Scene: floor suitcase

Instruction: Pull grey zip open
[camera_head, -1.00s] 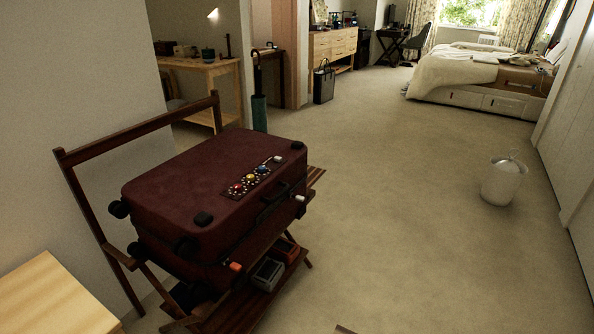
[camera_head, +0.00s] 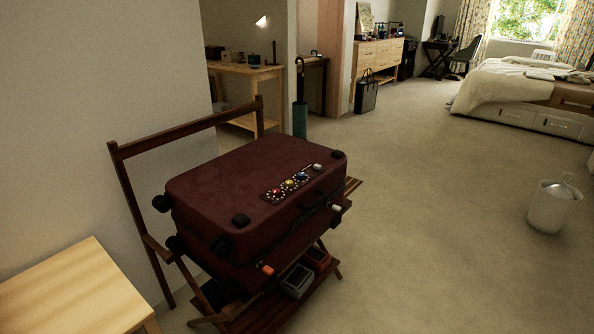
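A dark red suitcase (camera_head: 245,190) lies flat on a wooden luggage rack (camera_head: 185,130). A small pale grey or whitish tab (camera_head: 335,208) sticks out at the right end of its front side; it looks like the grey zip pull. An orange tab (camera_head: 267,269) sits at the front lower corner. The suitcase lid looks shut. Neither of my grippers shows.
A light wooden table (camera_head: 70,290) stands at the lower left. Grey and orange boxes (camera_head: 297,280) sit on the rack's lower shelf. A white bin (camera_head: 553,205) stands at the right. The carpet (camera_head: 430,220) between suitcase and bin is clear.

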